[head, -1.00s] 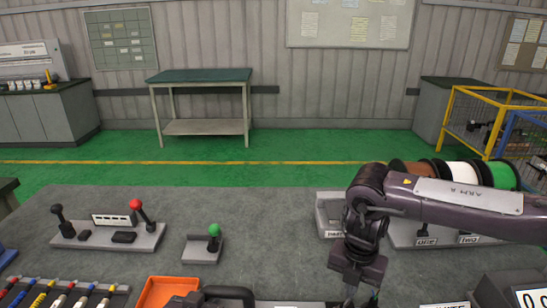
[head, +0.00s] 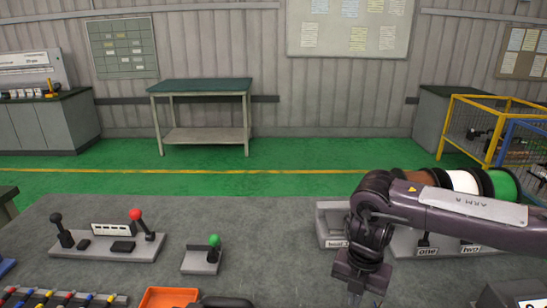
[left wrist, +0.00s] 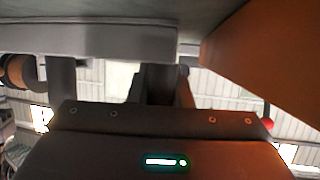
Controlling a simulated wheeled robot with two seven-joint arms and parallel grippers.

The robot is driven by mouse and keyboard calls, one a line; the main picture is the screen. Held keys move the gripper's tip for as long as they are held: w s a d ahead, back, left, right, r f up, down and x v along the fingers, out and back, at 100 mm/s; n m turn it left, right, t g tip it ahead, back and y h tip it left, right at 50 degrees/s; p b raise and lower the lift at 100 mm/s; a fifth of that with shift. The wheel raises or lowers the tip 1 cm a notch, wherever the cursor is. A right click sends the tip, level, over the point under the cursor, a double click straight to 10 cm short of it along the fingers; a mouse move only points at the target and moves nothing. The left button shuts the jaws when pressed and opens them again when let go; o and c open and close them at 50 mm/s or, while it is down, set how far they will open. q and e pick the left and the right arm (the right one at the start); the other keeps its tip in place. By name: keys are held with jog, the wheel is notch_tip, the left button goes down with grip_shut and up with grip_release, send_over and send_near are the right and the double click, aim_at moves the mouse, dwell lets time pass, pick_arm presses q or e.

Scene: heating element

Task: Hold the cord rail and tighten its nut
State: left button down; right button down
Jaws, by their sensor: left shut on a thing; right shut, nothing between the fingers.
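My left gripper (left wrist: 160,88) shows in the left wrist view, with its dark body across the bottom. Its fingers are shut at a long grey bar (left wrist: 100,42). The bar may be the cord rail, but the close view does not make this certain. No nut can be made out. In the head view my right arm comes in from the right, and my right gripper (head: 354,299) points down over the table at the bottom edge. Its fingertips are cut off by the frame, and nothing shows between the fingers.
The grey table (head: 275,225) holds a lever panel (head: 108,243), a green-knobbed lever (head: 214,243), an orange tray (head: 168,298) and, at the right, several cable spools (head: 464,180). A dark curved thing (head: 225,303) lies by the tray. The middle of the table is clear.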

notch_tip(320, 180, up, 6)
jog(key=shift+f, duration=0.2)
dwell(0.3)
jog(key=shift+w+a+f+n, duration=0.1)
jog(key=shift+a+f+n, duration=0.65)
jog(key=shift+f+n, duration=0.25)
jog(key=shift+w+a+f+n, duration=0.15)
jog(key=shift+a+f+n, duration=0.65)
jog(key=shift+f+n, duration=0.25)
jog(key=shift+w+a+f+n, duration=0.1)
jog(key=shift+a+f+n, duration=0.65)
jog(key=shift+f+n, duration=0.25)
jog(key=shift+s+d, duration=0.25)
jog(key=shift+s, duration=0.3)
jog(key=shift+d, duration=0.15)
